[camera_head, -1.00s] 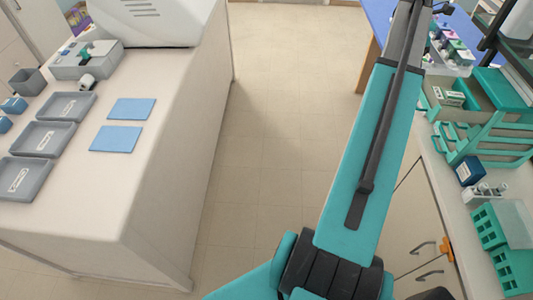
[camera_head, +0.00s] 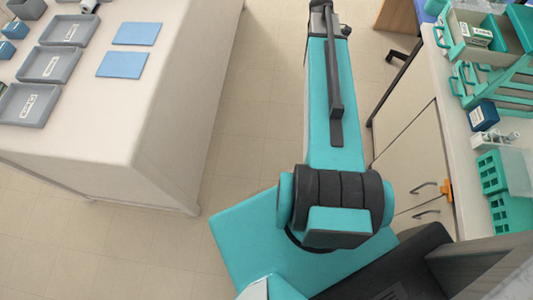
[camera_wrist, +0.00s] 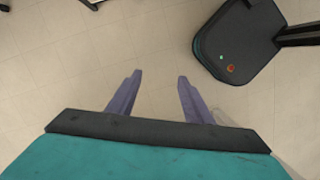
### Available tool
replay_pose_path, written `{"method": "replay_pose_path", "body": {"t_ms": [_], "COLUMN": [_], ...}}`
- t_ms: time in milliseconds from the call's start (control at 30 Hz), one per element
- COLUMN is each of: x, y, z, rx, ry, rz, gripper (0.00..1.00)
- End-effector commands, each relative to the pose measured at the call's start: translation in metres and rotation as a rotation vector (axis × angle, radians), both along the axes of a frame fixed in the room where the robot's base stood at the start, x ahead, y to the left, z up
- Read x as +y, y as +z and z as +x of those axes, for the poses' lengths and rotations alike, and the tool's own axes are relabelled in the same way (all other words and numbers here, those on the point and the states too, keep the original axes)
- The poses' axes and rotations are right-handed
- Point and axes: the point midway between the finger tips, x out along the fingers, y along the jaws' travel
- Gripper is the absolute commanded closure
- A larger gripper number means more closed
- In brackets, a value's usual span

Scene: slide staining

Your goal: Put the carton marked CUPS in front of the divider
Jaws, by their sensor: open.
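My gripper (camera_wrist: 160,74) is open and empty in the wrist view, its two purple-grey fingers pointing over bare floor. It does not show in the head view. No carton can be read as CUPS. A small dark blue box (camera_head: 483,116) stands on the right-hand counter, its marking too small to read. I cannot make out which thing is the divider. The gripper is not near any of these.
The left bench (camera_head: 150,90) carries grey labelled trays (camera_head: 50,65) and two blue mats (camera_head: 123,64). Open floor (camera_head: 255,110) lies between bench and counter.

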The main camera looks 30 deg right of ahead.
Motion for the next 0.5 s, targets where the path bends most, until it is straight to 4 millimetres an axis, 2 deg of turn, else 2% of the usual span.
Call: {"method": "replay_pose_path", "body": {"t_ms": [33,100,367,500], "x": [0.018,0.039,0.118,0.158], "y": [-0.015,-0.034,-0.098,-0.129], "z": [-0.002,-0.003,-0.020,-0.036], "rx": [0.008,0.014,0.047,0.071], "ry": [-0.013,-0.040,-0.143,-0.202], "rz": [0.007,0.012,0.022,0.021], "gripper": [0.54,0.54,0.54,0.54]}}
